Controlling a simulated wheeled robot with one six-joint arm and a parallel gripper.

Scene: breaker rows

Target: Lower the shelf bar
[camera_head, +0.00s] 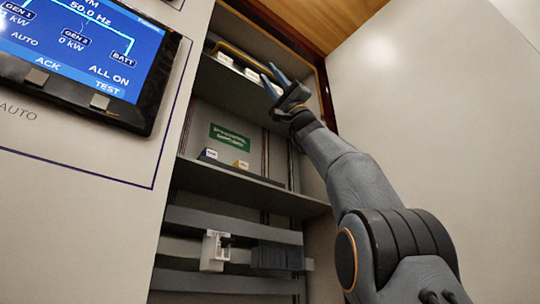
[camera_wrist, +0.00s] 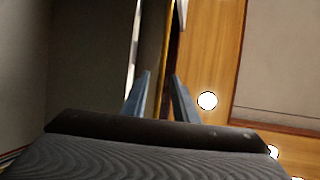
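The shelf bar appears to be the thin yellow-brown bar (camera_head: 236,53) across the front of the upper shelf in the open cabinet, above some white blocks. My gripper (camera_head: 269,79) is raised at the right end of that shelf, close to the bar's right end. Its two blue-grey fingers are apart, with nothing seen held. In the wrist view the fingers (camera_wrist: 159,92) stand open, and a narrow yellow strip (camera_wrist: 165,60), perhaps the bar, shows between and beyond them. I cannot tell whether they touch it.
A lower shelf (camera_head: 240,184) holds small white and yellow blocks. Below it, rails carry a white breaker (camera_head: 214,252) and dark breakers (camera_head: 276,257). A display panel (camera_head: 80,50) is at left. A pale door or wall (camera_head: 440,100) is close at right.

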